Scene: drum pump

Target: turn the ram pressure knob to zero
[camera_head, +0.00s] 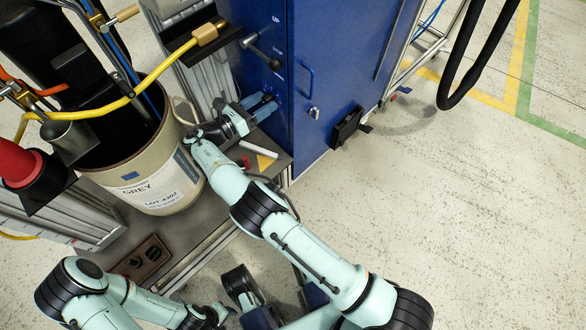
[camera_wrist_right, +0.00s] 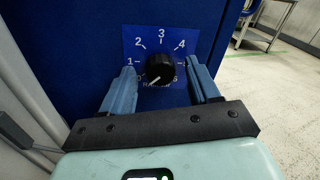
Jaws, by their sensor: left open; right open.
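The ram pressure knob (camera_wrist_right: 159,70) is black and round, on a blue panel plate with white numbers around it. Its white pointer line is at the lower left of the knob, below the 1. Part of the lettering underneath is hard to read. My right gripper (camera_head: 262,106) is open at the blue cabinet's front face, where the knob is hidden in the head view. In the right wrist view its blue fingers (camera_wrist_right: 162,76) stand either side of the knob, with visible gaps. My left gripper (camera_head: 222,312) is low in the head view, away from the cabinet, and looks empty.
The blue cabinet (camera_head: 345,60) has a handle and a latch. A yellow hose (camera_head: 110,107) crosses above the drum. The floor (camera_head: 450,210) at right is clear.

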